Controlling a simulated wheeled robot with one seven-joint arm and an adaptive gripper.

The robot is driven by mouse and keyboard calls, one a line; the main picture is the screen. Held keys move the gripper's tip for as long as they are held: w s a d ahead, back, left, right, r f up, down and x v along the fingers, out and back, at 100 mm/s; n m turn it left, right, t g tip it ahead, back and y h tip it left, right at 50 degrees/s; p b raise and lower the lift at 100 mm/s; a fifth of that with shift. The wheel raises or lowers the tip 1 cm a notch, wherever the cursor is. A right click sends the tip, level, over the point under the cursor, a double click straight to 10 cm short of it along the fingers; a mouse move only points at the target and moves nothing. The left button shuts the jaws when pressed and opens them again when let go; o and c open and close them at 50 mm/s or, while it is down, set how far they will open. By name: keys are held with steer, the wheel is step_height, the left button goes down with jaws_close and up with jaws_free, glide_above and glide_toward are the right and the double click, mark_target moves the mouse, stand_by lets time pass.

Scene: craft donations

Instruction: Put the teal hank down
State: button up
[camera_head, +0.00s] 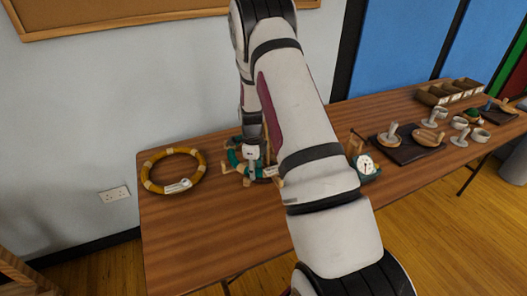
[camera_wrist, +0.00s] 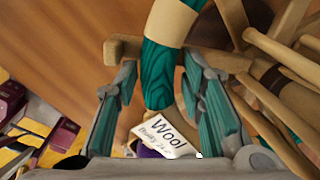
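The teal hank (camera_wrist: 158,72) has a cream band and a white paper tag reading "Wool" (camera_wrist: 165,133). In the wrist view part of it lies between the fingers of my gripper (camera_wrist: 160,65). The fingers are spread, with a clear gap on the left and the right fingertip close to the hank. In the head view the teal hank (camera_head: 233,156) is on or around a wooden frame on the table, left of my arm. My gripper (camera_head: 254,158) is over it and partly hides it. I cannot tell exactly how the hank rests on the frame.
A yellow hank (camera_head: 147,173) lies flat on the wooden table (camera_head: 215,225) to the left. Right of my arm stand a small dial scale (camera_head: 366,166), a dark tray (camera_head: 404,153) with wooden pieces, several cups and a compartment box (camera_head: 433,97). The table's front left is clear.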

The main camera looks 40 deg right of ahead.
steer(key=shift+f, duration=0.15)
jaws_close()
